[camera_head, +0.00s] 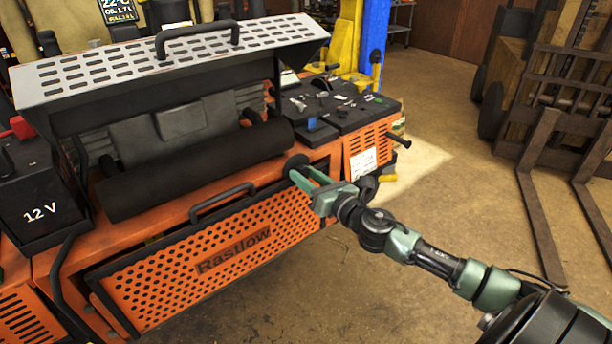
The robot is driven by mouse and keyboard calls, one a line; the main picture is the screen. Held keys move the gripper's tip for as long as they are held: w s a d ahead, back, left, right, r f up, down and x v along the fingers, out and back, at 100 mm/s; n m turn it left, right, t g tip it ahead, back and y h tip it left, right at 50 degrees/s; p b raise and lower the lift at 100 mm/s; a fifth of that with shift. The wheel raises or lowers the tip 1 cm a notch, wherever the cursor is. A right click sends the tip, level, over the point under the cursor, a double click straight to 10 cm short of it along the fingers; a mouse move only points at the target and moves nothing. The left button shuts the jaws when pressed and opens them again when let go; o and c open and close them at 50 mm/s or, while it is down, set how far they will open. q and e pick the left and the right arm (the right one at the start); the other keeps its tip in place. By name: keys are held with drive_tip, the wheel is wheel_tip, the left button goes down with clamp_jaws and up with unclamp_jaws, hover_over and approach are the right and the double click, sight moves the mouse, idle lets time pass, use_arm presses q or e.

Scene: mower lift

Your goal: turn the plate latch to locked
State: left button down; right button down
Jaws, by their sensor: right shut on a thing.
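The plate (215,262) is an orange perforated panel with a black frame and the word "Rastlow", on the front of the orange machine. The plate latch (297,161) appears to be the small dark rounded piece at the plate's upper right. My right gripper (300,175) reaches in from the lower right and is shut on it. The green fingers cover part of the latch, so its exact turn cannot be told. My left gripper is not in view.
A black handle (222,201) sticks up along the plate's top edge. A raised perforated metal hood (170,62) stands above a black cylinder (195,172). A black 12 V battery (38,205) is at left. Forklift forks (540,200) lie at right; the floor between is clear.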

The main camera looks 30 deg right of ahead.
drive_tip(key=m, duration=0.3)
drive_tip(key=shift+r+m+p, duration=0.1)
drive_tip(key=shift+m+p, duration=0.2)
drive_tip(key=shift+m, duration=0.1)
drive_tip(key=m, duration=0.3)
drive_tip(key=shift+m+p, duration=0.3)
drive_tip(key=shift+p, duration=0.1)
drive_tip(key=m+p, duration=0.1)
drive_tip(key=m, duration=0.3)
drive_tip(key=shift+r, duration=0.1)
drive_tip(key=shift+m+p, duration=0.7)
drive_tip(key=shift+m, duration=1.3)
drive_tip(key=c, duration=0.9)
unclamp_jaws()
drive_tip(key=shift+c, duration=0.2)
